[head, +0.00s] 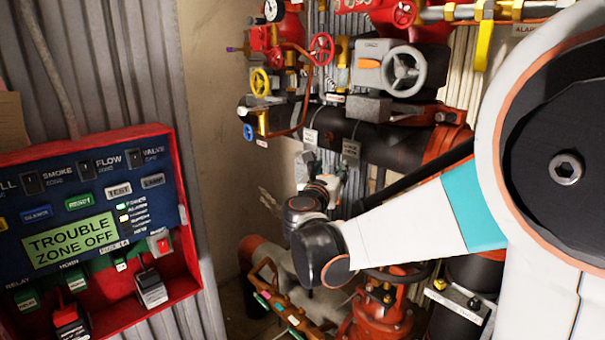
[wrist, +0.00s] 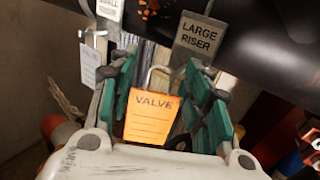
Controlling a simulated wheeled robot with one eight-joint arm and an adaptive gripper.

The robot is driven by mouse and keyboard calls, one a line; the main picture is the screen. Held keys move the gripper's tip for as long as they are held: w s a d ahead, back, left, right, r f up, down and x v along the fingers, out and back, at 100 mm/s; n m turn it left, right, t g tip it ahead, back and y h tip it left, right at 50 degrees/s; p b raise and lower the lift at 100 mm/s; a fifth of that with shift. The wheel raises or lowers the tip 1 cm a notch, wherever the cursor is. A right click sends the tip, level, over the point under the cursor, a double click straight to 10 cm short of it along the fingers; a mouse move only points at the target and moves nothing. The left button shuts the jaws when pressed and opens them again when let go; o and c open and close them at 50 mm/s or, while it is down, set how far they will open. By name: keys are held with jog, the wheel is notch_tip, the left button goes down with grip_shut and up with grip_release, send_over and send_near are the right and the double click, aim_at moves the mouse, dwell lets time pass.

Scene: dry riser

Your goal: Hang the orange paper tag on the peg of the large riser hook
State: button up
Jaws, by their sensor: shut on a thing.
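The orange paper tag (wrist: 152,121), printed VALVE, sits between the green finger pads of my gripper (wrist: 165,82) in the wrist view. A pale wire loop stands up from its top edge. The grey LARGE RISER plate (wrist: 199,38) of the large riser hook is just beyond and to the right of the loop, against a black pipe. Its peg is hard to make out, as my right finger covers the area below the plate. In the head view my gripper (head: 325,182) is below the plate (head: 351,148); the orange tag cannot be made out there.
A SMALL plate (wrist: 109,8) is at the upper left, with a white tag (wrist: 89,66) hanging near it. The black pipe (head: 365,131) runs behind both plates. Red valves and the grey handwheel (head: 404,71) are above. A red alarm panel (head: 96,235) is at left.

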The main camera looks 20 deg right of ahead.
aim_at(338, 170)
jog(key=shift+w+d+f, duration=0.1)
jog(key=shift+w+d, duration=0.2)
jog(key=shift+d, duration=0.5)
jog(key=shift+w+d+f, duration=0.1)
jog(key=shift+w+d, duration=0.2)
jog(key=shift+d, duration=0.45)
jog(key=shift+w+d+f+b, duration=0.1)
jog(key=shift+d+f+b, duration=0.15)
jog(key=shift+d+b, duration=0.2)
jog(key=shift+d+f, duration=0.1)
jog(key=o, duration=0.8)
jog(key=shift+w, duration=0.1)
jog(key=shift+o, duration=0.2)
